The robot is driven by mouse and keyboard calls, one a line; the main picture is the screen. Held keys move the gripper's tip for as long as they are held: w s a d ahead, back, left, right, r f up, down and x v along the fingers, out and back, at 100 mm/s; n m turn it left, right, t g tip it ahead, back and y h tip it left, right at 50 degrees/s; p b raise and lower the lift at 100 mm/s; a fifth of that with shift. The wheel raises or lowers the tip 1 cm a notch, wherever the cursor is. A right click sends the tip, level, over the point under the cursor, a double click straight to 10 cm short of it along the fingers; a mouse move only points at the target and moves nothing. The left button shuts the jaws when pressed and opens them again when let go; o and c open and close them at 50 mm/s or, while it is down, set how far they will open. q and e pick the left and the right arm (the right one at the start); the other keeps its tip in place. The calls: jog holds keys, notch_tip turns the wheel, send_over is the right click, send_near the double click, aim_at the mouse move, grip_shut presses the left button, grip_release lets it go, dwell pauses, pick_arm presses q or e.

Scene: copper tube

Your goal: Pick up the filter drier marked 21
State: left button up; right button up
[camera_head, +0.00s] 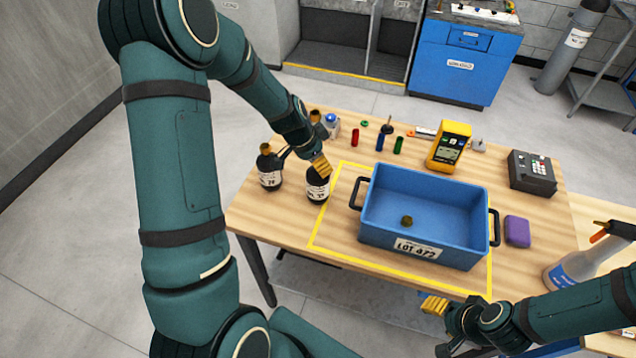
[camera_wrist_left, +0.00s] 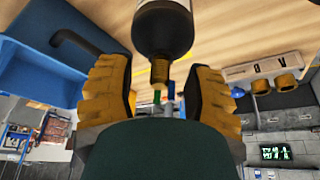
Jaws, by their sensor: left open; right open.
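Two dark filter driers with brass tops and white labels stand on the wooden table: one at the left (camera_head: 270,178) and one beside the yellow line (camera_head: 317,188). A third dark, brass-topped one (camera_head: 316,117) stands behind, partly hidden by my left arm. The label numbers are too small to read surely. My left gripper (camera_head: 304,160) is open at the top of the drier by the line. In the left wrist view a drier (camera_wrist_left: 162,30) has its brass end between the spread fingers, with gaps on both sides. My right gripper (camera_head: 442,312) is open and empty at the table's front edge.
A blue bin (camera_head: 425,235) labelled LOT 472, holding a small dark piece, stands inside the yellow outline. A purple block (camera_head: 517,231), yellow meter (camera_head: 449,146) and dark keypad box (camera_head: 532,172) stand around it. A spray bottle (camera_head: 580,265) is at the right.

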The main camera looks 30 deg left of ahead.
pick_arm(q)
grip_shut()
jog(key=shift+r, duration=0.1)
dwell(0.4)
